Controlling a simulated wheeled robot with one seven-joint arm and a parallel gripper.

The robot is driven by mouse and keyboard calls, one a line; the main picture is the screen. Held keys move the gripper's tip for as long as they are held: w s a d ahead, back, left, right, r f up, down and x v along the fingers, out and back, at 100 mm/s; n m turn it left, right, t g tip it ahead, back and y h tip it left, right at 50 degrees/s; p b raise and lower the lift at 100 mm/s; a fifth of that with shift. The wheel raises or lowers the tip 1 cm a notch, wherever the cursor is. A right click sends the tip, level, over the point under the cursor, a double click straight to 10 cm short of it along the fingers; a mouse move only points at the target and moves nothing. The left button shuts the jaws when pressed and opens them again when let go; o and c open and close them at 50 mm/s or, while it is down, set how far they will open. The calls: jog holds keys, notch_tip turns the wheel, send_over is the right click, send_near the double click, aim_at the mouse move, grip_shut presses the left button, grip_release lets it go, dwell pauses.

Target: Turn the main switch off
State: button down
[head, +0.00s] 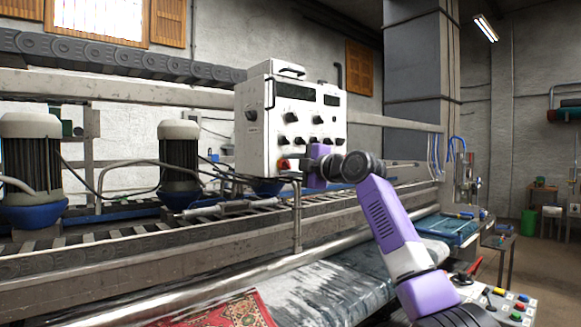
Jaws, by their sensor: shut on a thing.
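The white control box (254,150) stands on a post above the machine, with several black knobs and two dark displays on its front. A red switch (284,164), which looks like the main switch, sits at the lower left of that front. My gripper (293,164) reaches in from the right, its tip at the red switch, and is shut on it. The fingers are small and partly hidden by my purple wrist, so the exact grip and the switch's angle cannot be made out.
The rug scrubber's long rails (130,255) run below the box, with a red patterned rug (225,312) at the front. Blue-based motors (180,160) stand to the left. A button panel (505,306) is at the lower right. Open floor (535,275) lies at the right.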

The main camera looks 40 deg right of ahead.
jog(key=shift+f, duration=0.15)
jog(key=c, duration=1.1)
grip_release()
jog(key=shift+s, duration=0.1)
jog(key=s+b, duration=0.2)
jog(key=s, duration=0.5)
jog(key=shift+s+d, duration=0.1)
jog(key=shift+s, duration=0.2)
